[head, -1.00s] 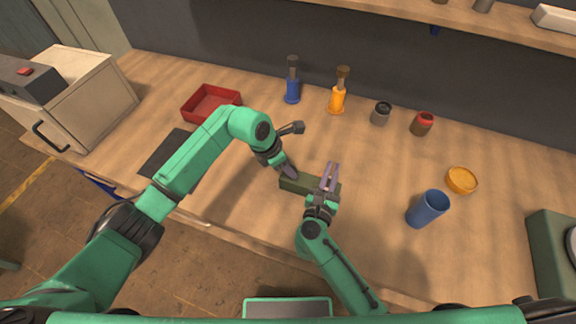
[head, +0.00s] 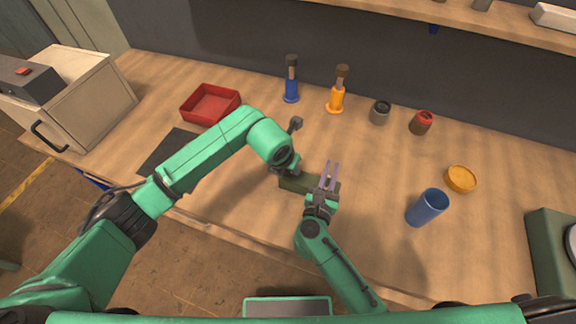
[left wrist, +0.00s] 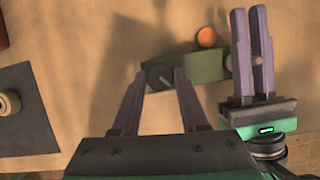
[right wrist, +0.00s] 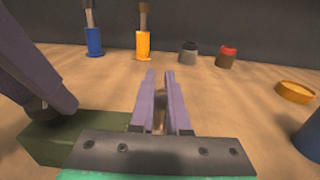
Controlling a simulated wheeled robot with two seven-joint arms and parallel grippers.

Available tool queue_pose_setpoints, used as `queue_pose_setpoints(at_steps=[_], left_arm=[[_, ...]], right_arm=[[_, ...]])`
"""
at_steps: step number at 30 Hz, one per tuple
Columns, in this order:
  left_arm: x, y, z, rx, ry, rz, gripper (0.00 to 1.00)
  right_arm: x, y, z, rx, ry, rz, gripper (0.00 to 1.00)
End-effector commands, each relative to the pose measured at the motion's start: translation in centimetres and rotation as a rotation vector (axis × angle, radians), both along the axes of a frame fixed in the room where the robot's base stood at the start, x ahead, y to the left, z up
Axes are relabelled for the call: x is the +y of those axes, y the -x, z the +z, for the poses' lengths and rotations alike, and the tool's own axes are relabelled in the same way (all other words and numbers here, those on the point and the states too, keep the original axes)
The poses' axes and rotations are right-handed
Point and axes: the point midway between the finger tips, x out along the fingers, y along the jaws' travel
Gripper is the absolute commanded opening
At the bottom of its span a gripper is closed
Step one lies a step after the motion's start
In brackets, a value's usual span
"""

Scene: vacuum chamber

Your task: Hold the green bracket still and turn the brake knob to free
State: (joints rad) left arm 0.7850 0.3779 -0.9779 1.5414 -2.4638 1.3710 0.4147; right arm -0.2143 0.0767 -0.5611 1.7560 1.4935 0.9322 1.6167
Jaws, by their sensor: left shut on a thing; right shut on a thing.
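The green bracket (head: 297,184) lies on the bench in front of me, and it also shows in the left wrist view (left wrist: 205,68). The dark round brake knob (left wrist: 160,76), with a pale pointer line, is on its left end. My left gripper (left wrist: 162,72) is shut on the knob from above; in the head view its wrist hides the knob. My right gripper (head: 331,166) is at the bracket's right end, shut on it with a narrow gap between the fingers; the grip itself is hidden. An orange round piece (left wrist: 207,37) shows at the bracket's far edge.
A red tray (head: 210,103) and a dark mat (head: 172,157) are to the left. Blue (head: 291,92) and orange (head: 337,100) upright pieces stand behind, with small jars. A blue cup (head: 427,208) and an orange dish (head: 460,179) are to the right.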

Motion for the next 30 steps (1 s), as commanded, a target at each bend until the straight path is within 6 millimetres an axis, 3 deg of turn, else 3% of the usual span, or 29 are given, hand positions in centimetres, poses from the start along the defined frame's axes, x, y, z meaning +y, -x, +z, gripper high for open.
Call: queue_pose_setpoints(at_steps=[18, 30], left_arm=[[-0.47, 0.01, 0.06, -0.001, 0.0, 0.577, 0.0], [-0.65, -0.04, 0.06, -0.001, 0.001, 0.835, 0.0]], right_arm=[[-0.07, 0.03, -0.05, 0.001, 0.001, -0.002, 0.0], [-0.06, 0.03, -0.06, 0.001, 0.001, -0.002, 0.0]])
